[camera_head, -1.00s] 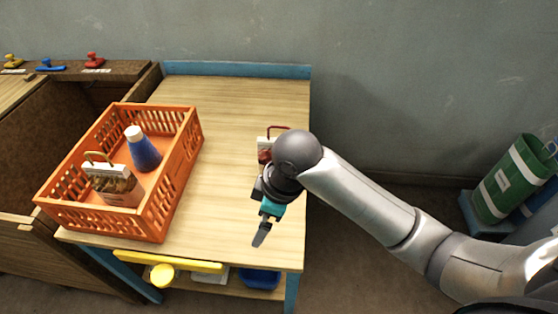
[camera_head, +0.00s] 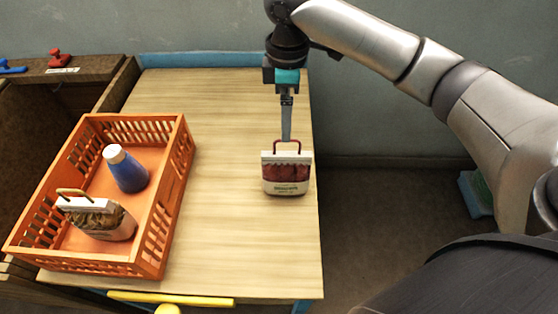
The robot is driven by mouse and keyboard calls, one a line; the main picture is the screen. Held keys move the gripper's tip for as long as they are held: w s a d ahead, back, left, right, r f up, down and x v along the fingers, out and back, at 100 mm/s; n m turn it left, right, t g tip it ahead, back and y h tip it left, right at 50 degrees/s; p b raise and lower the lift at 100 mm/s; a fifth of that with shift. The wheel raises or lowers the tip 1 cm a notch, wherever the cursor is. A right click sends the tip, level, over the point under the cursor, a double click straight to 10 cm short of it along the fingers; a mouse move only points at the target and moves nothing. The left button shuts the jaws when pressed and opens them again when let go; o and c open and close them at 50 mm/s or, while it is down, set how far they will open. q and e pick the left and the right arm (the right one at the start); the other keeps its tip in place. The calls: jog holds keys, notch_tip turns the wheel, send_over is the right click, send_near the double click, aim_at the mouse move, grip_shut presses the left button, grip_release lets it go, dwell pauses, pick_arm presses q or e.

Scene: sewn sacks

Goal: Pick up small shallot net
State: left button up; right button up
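A small net bag with dark red contents, a white top band and a red loop handle (camera_head: 287,172) stands upright near the table's right edge; it looks like the shallot net, but its label is too small to read. My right gripper (camera_head: 286,138) points down from behind, with its fingertips at the top of the red handle. Its fingers show edge-on as one strip, so I cannot tell whether they are open or shut, or whether they touch the handle. My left gripper is not in view.
An orange crate (camera_head: 163,228) on the table's left holds a blue bottle with a white cap (camera_head: 126,170) and a net bag with brown contents and a tan handle (camera_head: 98,218). The wooden table (camera_head: 225,235) is clear between crate and red-handled bag. A wall stands behind.

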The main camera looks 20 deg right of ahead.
jog(key=b, duration=0.1)
send_over(287, 154)
notch_tip(287, 154, down, 6)
jog(key=shift+a+r, duration=0.1)
jog(key=shift+r, duration=0.15)
notch_tip(287, 154, down, 3)
jog(key=shift+r+b, duration=0.1)
jog(key=shift+b, duration=0.2)
jog(key=shift+f, duration=0.85)
notch_tip(287, 154, down, 4)
jog(key=shift+r+b, duration=0.15)
jog(key=shift+b, duration=0.45)
jog(key=shift+f, duration=0.45)
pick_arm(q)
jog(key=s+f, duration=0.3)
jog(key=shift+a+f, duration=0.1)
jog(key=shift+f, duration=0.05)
